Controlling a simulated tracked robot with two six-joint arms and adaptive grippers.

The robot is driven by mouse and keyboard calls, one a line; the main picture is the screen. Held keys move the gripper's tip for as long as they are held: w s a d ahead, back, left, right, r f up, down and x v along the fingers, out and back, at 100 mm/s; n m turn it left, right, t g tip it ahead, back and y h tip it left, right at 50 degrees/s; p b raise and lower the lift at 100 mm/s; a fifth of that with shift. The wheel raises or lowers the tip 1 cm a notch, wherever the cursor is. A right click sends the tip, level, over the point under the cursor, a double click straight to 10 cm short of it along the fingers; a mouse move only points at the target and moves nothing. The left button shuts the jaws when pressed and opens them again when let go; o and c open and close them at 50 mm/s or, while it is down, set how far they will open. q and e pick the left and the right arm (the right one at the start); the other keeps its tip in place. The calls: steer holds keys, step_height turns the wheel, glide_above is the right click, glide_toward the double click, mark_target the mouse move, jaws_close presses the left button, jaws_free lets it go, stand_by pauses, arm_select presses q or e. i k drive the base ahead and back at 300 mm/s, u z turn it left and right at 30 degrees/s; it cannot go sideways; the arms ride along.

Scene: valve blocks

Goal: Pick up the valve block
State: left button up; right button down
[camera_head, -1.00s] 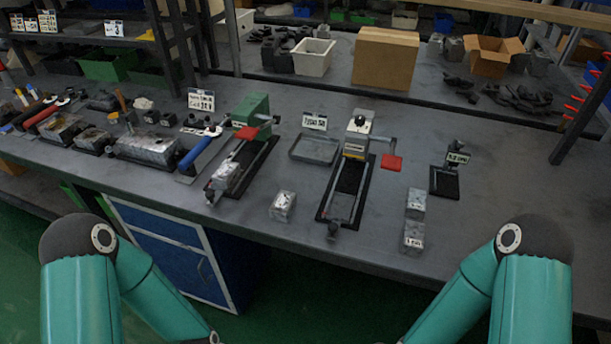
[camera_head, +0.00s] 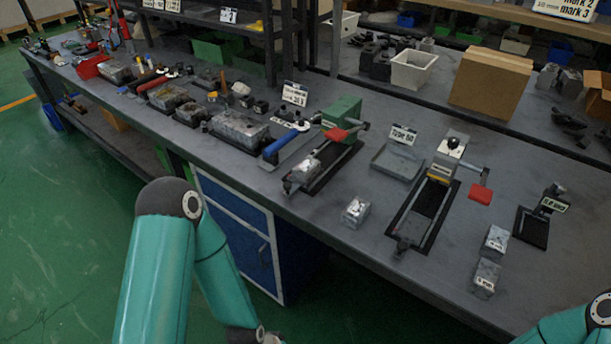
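Several small grey metal blocks that look like valve blocks are on the grey workbench (camera_head: 330,215). One block (camera_head: 355,212) stands alone near the front edge. Two more blocks, a rear one (camera_head: 495,241) and a front one (camera_head: 486,278), stand close together at the right. Another block (camera_head: 304,169) sits on the black base of the green fixture (camera_head: 342,118). I cannot tell which block the task means. My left arm is in front of the bench at lower left, and my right arm shows only at the lower right corner. Neither gripper's fingers are in view.
A white fixture (camera_head: 447,157) with a red handle stands between the lone block and the pair. A grey tray (camera_head: 397,165) lies behind. A small black stand (camera_head: 533,227) is at the right. Larger metal blocks and tools line the bench at left.

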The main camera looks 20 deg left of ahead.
mark_target(308, 167)
steer(key=u, duration=0.05)
steer(key=k, duration=0.5)
steer(key=u, duration=0.55)
steer(key=i, duration=0.85)
steer(key=u, duration=0.55)
steer(key=i, duration=0.45)
steer(key=z, duration=0.1)
